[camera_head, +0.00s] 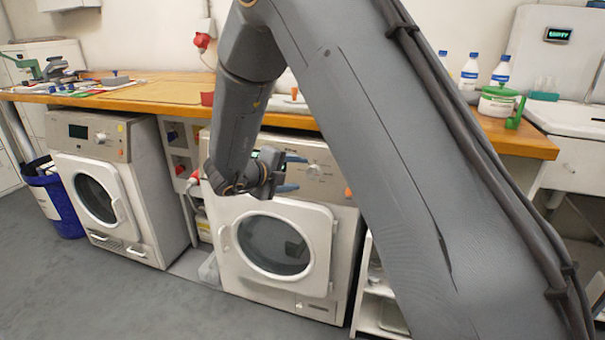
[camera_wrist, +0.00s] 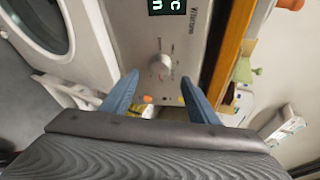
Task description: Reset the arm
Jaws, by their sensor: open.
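My gripper (camera_head: 284,172) is in front of the control panel of the right-hand washing machine (camera_head: 318,262), just below the worktop edge. In the wrist view my gripper (camera_wrist: 159,84) shows two blue fingers spread apart with nothing between them. The fingers look apart from the knob. My arm stretches across the head view and hides part of the worktop and the wall.
A wooden worktop (camera_head: 150,95) runs above the machines, with bottles (camera_head: 469,72) and a green-lidded container (camera_head: 497,100) at right. Another washing machine (camera_head: 110,190) and a blue bin (camera_head: 62,205) stand at left. The grey floor (camera_head: 120,300) in front is clear.

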